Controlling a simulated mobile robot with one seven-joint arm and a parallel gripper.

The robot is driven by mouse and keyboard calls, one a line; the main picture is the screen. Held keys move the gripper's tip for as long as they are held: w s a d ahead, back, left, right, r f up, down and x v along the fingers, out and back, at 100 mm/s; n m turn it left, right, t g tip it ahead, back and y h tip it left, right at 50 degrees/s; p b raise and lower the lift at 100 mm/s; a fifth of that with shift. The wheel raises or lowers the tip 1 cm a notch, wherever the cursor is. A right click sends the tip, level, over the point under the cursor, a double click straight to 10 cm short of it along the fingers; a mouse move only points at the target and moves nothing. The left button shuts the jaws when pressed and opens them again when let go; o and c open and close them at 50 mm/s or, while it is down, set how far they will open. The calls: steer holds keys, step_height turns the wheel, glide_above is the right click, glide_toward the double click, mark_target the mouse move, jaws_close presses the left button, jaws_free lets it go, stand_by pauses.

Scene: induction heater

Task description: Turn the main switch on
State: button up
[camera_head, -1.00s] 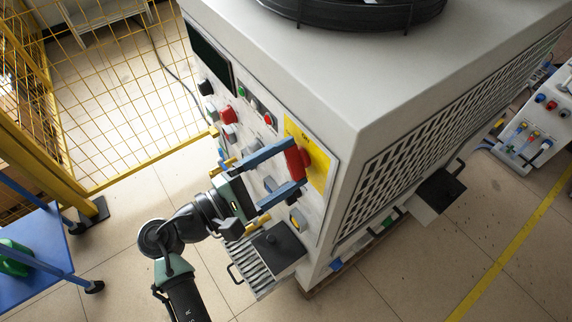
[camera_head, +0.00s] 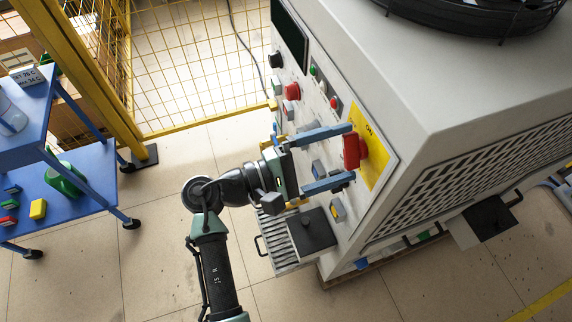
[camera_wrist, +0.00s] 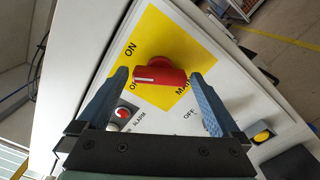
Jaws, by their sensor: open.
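The main switch is a red rotary knob (camera_head: 352,152) on a yellow plate (camera_head: 379,158) on the machine's front panel. It also shows in the wrist view (camera_wrist: 160,76), its handle lying nearly level with a white mark at the left end. The word ON is printed above left of it; other lettering is partly covered by the handle. My gripper (camera_head: 348,154) is open, with its blue fingers on either side of the knob. In the wrist view the fingers (camera_wrist: 160,80) stand left and right of the handle with gaps visible; depth contact is unclear.
A red button (camera_head: 292,91), a black knob (camera_head: 276,60) and other controls sit on the panel near my arm. A grey box (camera_head: 312,232) juts out below. A yellow fence (camera_head: 190,60) and a blue cart (camera_head: 85,185) stand left. Floor between is clear.

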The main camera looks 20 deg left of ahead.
steer(key=b+v, duration=0.1)
steer(key=v, duration=1.1)
